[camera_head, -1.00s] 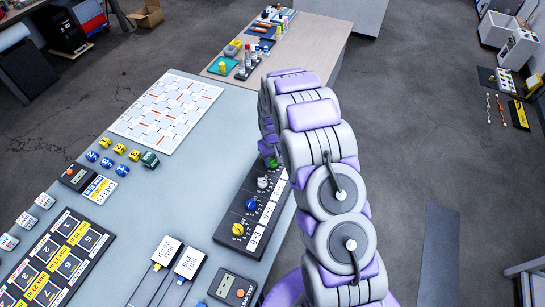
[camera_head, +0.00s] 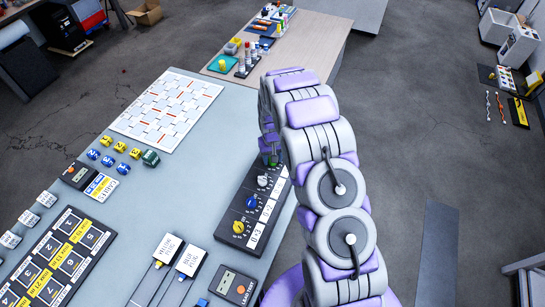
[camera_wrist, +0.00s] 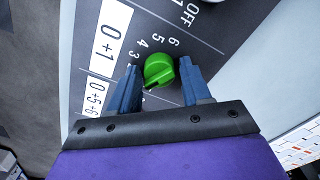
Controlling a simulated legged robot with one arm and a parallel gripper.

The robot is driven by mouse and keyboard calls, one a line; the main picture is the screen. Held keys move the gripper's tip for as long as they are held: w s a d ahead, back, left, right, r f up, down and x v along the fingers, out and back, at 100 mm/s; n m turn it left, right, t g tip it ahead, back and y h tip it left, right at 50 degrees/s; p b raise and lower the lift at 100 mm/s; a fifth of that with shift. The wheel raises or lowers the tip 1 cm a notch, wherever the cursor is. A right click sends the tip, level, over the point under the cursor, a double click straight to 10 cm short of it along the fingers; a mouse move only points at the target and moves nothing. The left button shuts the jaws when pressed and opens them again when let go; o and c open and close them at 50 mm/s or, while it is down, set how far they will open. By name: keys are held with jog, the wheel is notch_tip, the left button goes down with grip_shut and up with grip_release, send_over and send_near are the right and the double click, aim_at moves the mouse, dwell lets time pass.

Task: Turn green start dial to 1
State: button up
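The green dial (camera_wrist: 158,70) sits on a dark panel in the wrist view, with the printed numbers 3 to 6 showing around it and a white card reading "0→1" (camera_wrist: 109,38) to its left. My gripper (camera_wrist: 160,80) has its two blue fingers on either side of the dial. A small gap shows at the left finger; the right finger is very close, and I cannot tell whether it touches. The lower numbers are hidden by the left finger. In the head view the dark dial panel (camera_head: 226,233) stands at the table's right edge, and my arm mostly hides the green dial.
A yellow dial (camera_head: 238,228), a blue dial (camera_head: 250,202) and a white dial (camera_head: 262,181) share the panel. A meter (camera_head: 233,287) lies in front of it. Two white tagged plugs with cables (camera_head: 178,255) lie to the left. The table's middle is clear.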

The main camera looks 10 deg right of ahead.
jog(key=shift+o, duration=1.2)
jog(key=shift+r, duration=0.1)
notch_tip(320, 180, up, 17)
jog(key=p, duration=0.2)
